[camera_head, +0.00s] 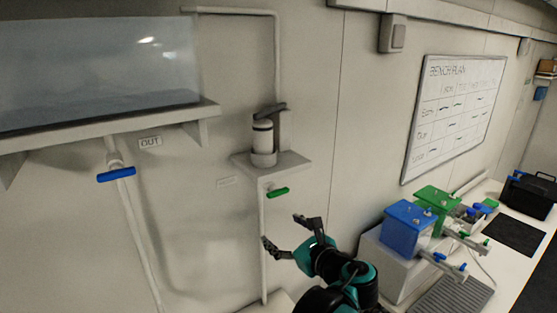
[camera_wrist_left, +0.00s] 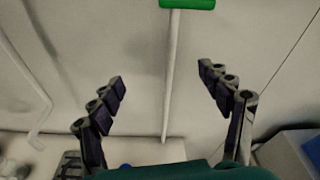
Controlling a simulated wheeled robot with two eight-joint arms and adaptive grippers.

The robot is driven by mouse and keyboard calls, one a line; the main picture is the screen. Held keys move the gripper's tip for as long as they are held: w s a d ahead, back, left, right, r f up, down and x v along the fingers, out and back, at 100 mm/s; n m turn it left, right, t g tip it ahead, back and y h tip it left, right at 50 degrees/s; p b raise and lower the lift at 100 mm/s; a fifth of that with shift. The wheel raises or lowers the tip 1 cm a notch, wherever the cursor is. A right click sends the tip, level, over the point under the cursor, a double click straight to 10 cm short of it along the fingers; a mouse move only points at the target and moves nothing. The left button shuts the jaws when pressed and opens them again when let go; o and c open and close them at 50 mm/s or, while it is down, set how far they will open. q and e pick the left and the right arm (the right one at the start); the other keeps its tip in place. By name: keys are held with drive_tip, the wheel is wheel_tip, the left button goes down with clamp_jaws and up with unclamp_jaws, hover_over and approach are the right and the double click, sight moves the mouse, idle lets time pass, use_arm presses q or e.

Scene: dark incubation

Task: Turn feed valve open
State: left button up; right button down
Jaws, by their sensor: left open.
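A green valve handle (camera_head: 278,192) sits on the thin pipe below a small wall shelf (camera_head: 290,162) that bears a white bottle (camera_head: 263,137). The handle lies crosswise to the pipe. A small label (camera_head: 227,181) beside it is too faint to read. My left gripper (camera_head: 281,229) is open and empty, below the green handle and apart from it. In the left wrist view the green handle (camera_wrist_left: 188,4) is cut by the top edge, beyond the open fingers (camera_wrist_left: 162,76). The pipe (camera_wrist_left: 171,75) runs down between them. My right gripper is out of view.
A blue valve handle (camera_head: 116,174) hangs under a tank (camera_head: 95,70) on the left, near an OUT label (camera_head: 150,142). A blue box (camera_head: 408,228) and a green box (camera_head: 437,203) stand on the bench at right. The wall around the green handle is mostly clear.

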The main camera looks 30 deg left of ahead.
sight(280, 194)
use_arm(q)
wheel_tip(280, 194, up, 7)
drive_tip(key=w+d+m+y+p, duration=0.2)
drive_tip(key=m, duration=0.1)
drive_tip(key=shift+t, duration=0.4)
drive_tip(key=x, duration=0.8)
drive_tip(key=shift+d+f+p, duration=0.1)
drive_tip(key=shift+p, duration=0.25)
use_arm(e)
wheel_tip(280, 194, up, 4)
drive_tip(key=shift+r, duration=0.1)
use_arm(q)
drive_tip(key=c, duration=1.2)
